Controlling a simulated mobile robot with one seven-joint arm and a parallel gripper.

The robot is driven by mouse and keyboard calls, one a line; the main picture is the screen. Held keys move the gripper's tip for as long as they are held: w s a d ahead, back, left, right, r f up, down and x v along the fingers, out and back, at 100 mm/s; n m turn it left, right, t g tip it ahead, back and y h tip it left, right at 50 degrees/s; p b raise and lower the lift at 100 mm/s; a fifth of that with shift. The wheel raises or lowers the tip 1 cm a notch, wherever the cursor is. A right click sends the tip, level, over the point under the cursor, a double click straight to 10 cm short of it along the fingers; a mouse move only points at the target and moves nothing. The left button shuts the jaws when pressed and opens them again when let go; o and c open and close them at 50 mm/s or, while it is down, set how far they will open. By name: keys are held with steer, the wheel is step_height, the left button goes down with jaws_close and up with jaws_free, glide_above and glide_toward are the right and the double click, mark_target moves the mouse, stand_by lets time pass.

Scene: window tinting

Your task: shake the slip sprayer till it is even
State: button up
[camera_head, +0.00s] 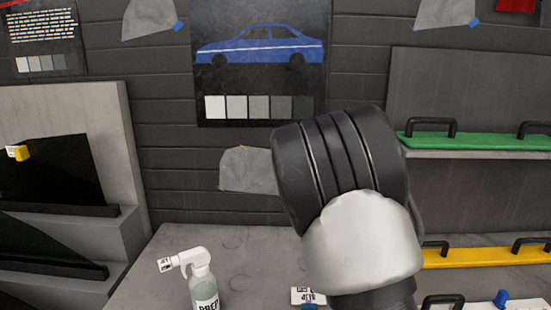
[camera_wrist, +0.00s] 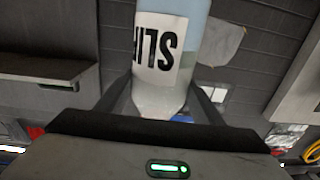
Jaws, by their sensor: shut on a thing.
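The slip sprayer (camera_wrist: 160,60) shows in the wrist view as a pale bottle with a white label (camera_wrist: 160,42). The label's black letters read SLIP, upside down in this picture and partly cut off. My gripper (camera_wrist: 160,98) is shut on the bottle, one finger on each side of it. The bottle is held in the air; its top runs out of the picture, so its spray head is hidden. In the head view my own arm covers the middle right and hides my gripper and the sprayer.
A white PREP spray bottle (camera_head: 204,288) stands on the grey bench (camera_head: 240,252), left of my arm. A small SLIP card (camera_head: 302,294) lies by the arm's base. Green (camera_head: 475,142) and yellow (camera_head: 480,256) handled tools sit on shelves at right. A stepped panel rack (camera_head: 105,100) stands at left.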

steer(key=r, duration=0.5)
steer(key=r+p, duration=0.1)
steer(key=r, duration=0.5)
steer(key=shift+s+d+r, duration=0.1)
steer(key=shift+s, duration=0.1)
step_height(320, 180, down, 9)
steer(key=shift+w+r, duration=0.15)
steer(key=shift+w, duration=0.05)
stand_by(0.5)
